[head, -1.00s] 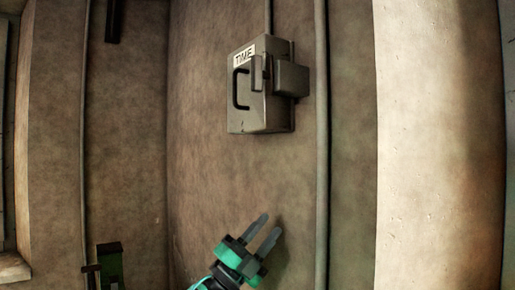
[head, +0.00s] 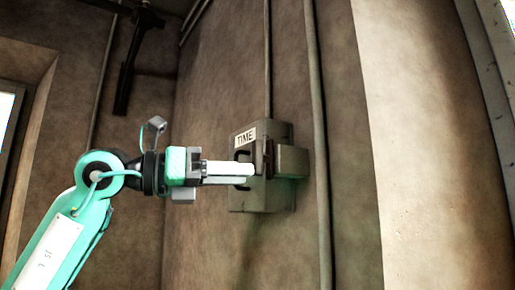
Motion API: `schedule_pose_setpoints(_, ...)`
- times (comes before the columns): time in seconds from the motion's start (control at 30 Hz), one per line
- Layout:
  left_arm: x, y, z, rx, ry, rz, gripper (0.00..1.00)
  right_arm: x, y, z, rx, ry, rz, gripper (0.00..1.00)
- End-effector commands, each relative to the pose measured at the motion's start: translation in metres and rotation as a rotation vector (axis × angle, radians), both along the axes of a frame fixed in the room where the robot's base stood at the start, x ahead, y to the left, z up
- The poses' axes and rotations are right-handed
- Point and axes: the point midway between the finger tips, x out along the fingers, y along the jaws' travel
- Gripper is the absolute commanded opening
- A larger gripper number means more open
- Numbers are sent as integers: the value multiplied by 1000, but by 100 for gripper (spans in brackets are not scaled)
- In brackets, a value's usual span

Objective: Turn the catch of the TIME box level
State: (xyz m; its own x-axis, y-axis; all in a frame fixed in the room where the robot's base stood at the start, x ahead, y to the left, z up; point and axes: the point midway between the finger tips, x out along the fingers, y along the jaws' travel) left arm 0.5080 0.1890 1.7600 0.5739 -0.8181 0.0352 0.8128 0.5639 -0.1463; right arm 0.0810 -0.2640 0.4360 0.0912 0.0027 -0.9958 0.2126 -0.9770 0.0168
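The grey TIME box (head: 246,203) is fixed to the wall in the middle of the head view, with a white TIME label (head: 246,136) on its upper front. Its catch (head: 269,157), a narrow brown upright piece, shows at the front right beside a side block (head: 292,161). My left gripper (head: 250,174) reaches in from the left, its fingers lying across the box front and partly hiding the dark handle (head: 242,155). The fingertips end just left of the catch; contact cannot be told. The fingers overlap in this view, so their gap is unclear. My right gripper is not in view.
A thin conduit (head: 267,60) runs up the wall above the box. A thicker pipe (head: 318,130) runs upright just right of it. A dark bracket (head: 130,60) hangs at the upper left. The wall below the box is bare.

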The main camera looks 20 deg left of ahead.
Motion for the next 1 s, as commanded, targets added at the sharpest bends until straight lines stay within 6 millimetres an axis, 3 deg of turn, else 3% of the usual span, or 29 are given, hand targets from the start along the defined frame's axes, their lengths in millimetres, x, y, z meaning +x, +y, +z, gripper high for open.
schedule_pose_setpoints(0.03,-10,11,15,31,-27,56,35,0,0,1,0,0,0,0)
schedule_pose_setpoints(0.2,-32,44,44,101,-69,215,35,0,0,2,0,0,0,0)
schedule_pose_setpoints(0.4,-42,61,56,127,-81,297,35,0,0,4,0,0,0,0)
schedule_pose_setpoints(0.57,-32,53,59,129,-81,301,35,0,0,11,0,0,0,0)
schedule_pose_setpoints(1.0,38,-2,61,129,-79,297,35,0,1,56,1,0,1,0)
